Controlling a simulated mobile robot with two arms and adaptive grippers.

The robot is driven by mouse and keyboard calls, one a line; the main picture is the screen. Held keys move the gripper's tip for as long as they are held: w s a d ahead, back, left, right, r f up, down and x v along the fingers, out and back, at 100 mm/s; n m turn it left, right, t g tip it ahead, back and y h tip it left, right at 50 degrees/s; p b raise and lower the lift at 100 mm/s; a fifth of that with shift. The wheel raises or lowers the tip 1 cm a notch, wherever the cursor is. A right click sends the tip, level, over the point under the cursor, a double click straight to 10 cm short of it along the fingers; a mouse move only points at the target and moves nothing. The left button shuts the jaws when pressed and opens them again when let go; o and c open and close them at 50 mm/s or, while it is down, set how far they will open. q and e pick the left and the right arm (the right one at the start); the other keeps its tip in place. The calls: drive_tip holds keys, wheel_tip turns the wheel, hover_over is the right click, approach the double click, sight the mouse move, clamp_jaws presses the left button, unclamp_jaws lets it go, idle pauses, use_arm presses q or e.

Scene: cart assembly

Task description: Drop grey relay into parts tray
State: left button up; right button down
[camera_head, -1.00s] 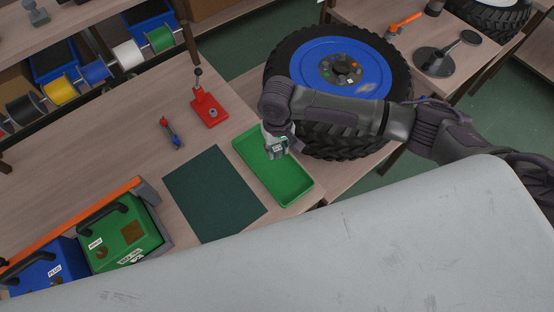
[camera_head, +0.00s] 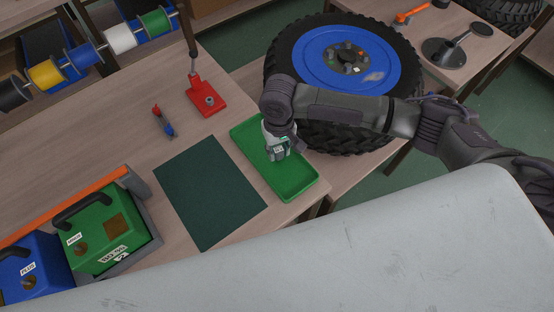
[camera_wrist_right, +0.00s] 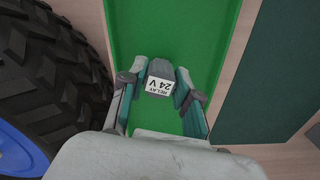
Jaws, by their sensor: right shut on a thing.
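The grey relay (camera_wrist_right: 160,78) has a white label reading "RELAY 24 V". My right gripper (camera_wrist_right: 160,88) is shut on it, with one finger on each side. In the head view my right gripper (camera_head: 279,153) points down over the green parts tray (camera_head: 297,191), and the relay is small and partly hidden by the fingers there. The tray also fills the middle of the right wrist view (camera_wrist_right: 205,25), behind the relay. I cannot tell how high the relay is above the tray floor. My left gripper is not in view.
A dark green mat (camera_head: 208,192) lies left of the tray. A red stand (camera_head: 206,97) and a red-blue tool (camera_head: 163,122) are behind it. A large tyre with a blue hub (camera_head: 322,62) stands beside the tray. Green (camera_head: 108,235) and blue (camera_head: 30,268) boxes are at left.

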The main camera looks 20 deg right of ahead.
drive_tip(key=c, duration=0.7)
unclamp_jaws()
drive_tip(key=shift+c, duration=0.2)
wheel_tip(320, 180, up, 12)
